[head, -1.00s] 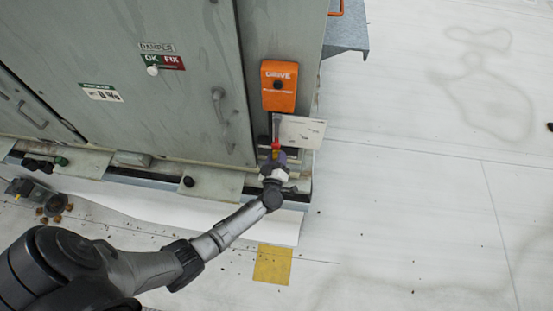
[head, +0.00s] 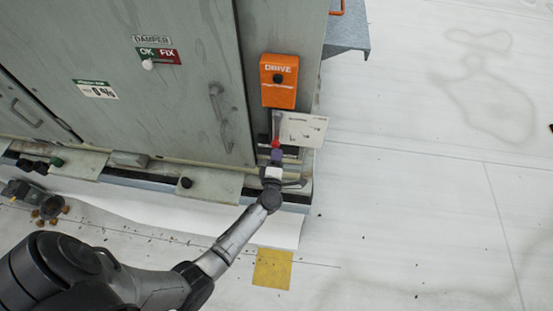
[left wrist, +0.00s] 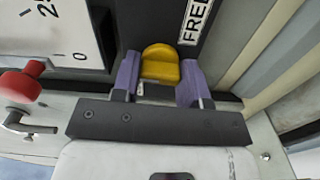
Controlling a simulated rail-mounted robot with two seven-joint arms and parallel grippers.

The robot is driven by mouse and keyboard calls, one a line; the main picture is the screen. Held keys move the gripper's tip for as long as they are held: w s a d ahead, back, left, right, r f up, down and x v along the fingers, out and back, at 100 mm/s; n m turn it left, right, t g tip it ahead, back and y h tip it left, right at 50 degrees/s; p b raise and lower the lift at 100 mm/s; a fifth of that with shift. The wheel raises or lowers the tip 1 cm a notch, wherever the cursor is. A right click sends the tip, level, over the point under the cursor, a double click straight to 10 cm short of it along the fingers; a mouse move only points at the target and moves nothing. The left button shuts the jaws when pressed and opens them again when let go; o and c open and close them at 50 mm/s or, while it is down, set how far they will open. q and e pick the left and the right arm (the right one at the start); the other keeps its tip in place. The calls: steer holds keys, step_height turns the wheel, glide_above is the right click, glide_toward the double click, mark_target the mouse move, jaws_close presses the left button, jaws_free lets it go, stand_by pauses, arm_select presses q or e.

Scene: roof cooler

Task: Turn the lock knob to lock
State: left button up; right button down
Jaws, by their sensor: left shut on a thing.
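In the head view my left gripper (head: 277,155) is at the lower front corner of the grey cabinet, below the orange drive box (head: 279,82). The knob is hidden there. My right gripper is not in view.
A red knob (left wrist: 19,85) on a metal lever and a white scale plate (left wrist: 55,35) sit left of the fingers in the wrist view. The grey cabinet (head: 120,60) rises behind the gripper. The pale floor to the right (head: 420,200) is clear.

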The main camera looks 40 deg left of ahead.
arm_select(q)
steer(key=shift+n, duration=0.6)
steer(key=o, duration=0.9)
steer(key=b+v, duration=0.1)
steer(key=v, duration=1.2)
steer(key=shift+s+d, duration=0.15)
steer(key=shift+s, duration=0.25)
